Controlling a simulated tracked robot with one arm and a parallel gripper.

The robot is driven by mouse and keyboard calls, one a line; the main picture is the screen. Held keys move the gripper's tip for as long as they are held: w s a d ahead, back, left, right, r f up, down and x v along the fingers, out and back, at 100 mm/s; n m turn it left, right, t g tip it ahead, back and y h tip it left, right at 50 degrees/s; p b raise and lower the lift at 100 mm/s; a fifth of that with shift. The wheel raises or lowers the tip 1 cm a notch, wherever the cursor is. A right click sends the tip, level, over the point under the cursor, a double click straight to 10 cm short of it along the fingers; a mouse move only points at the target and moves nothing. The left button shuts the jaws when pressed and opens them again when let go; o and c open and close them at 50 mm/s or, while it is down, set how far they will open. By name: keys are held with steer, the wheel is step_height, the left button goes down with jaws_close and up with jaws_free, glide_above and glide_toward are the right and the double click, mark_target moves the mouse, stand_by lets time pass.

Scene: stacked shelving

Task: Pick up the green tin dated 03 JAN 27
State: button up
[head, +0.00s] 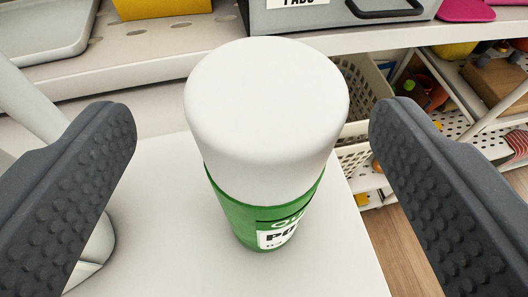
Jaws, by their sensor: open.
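A cylindrical tin (262,160) with a white top and a green lower band stands upright on a white surface (155,225). A white label (281,235) on the green band shows part of some dark lettering; no date can be read. My gripper (250,135) is open, with one dark studded finger on each side of the tin. Gaps show between the tin and both fingers in the picture. The tin's far side and most of its label are hidden.
A shelf with a grey box (335,18), a yellow item (160,8) and a grey tray (38,40) lies behind. White baskets (360,95) and lower shelves with mixed items stand at the right. Wooden floor (405,245) shows beyond the surface's right edge.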

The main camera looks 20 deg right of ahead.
mark_target(263, 73)
steer(key=w, duration=0.1)
steer(key=w+d+p, duration=0.1)
steer(key=w, duration=0.1)
steer(key=shift+w+d+f, duration=0.15)
steer(key=shift+f, duration=0.1)
steer(key=shift+w+d+f+p, duration=0.15)
steer(key=shift+w+f+p, duration=0.2)
steer(key=shift+w, duration=0.3)
steer(key=c, duration=1.6)
steer(key=shift+r, duration=0.15)
